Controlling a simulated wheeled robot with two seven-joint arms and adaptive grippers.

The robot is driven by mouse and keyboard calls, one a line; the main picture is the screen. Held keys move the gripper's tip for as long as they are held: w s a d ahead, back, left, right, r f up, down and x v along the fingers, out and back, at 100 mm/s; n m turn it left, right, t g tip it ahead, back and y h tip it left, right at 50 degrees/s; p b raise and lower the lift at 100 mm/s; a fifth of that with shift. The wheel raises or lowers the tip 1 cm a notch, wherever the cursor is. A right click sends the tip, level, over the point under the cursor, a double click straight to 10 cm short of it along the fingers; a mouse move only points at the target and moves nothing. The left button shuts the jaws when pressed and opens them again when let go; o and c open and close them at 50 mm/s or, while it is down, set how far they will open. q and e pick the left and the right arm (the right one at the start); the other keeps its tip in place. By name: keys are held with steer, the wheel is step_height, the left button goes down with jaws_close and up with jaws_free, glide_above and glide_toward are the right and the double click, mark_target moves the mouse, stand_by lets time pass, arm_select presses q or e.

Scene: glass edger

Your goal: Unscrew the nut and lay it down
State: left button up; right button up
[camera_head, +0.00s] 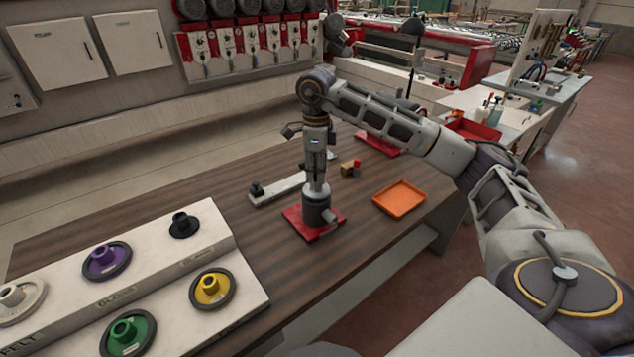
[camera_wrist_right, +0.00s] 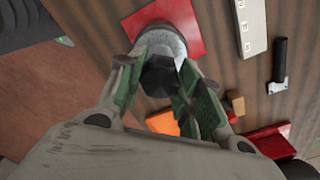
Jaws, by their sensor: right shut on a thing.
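My right gripper (camera_head: 317,185) points straight down over a grey cylindrical fixture (camera_head: 318,213) on a red base plate (camera_head: 300,226). In the right wrist view my right gripper (camera_wrist_right: 168,90) has its green-padded fingers closed around a dark, faceted nut (camera_wrist_right: 160,76). The nut is at the top of the grey cylinder (camera_wrist_right: 163,40), with the red plate (camera_wrist_right: 194,22) under it. I cannot tell whether the nut still touches the cylinder. An orange tray (camera_head: 400,198) lies on the table to the right of the fixture, and it also shows in the right wrist view (camera_wrist_right: 160,122). My left gripper is not in view.
A white labelled strip (camera_head: 280,189) lies left of the fixture. A small wooden block (camera_head: 348,169) and a red piece (camera_head: 378,143) lie behind it. A white rack (camera_head: 150,277) with several coloured wheels fills the front left. Brown table (camera_head: 250,245) is bare between them.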

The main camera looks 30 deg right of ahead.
steer(key=shift+n, duration=1)
steer(key=o, duration=1)
steer(key=shift+m, duration=0.3)
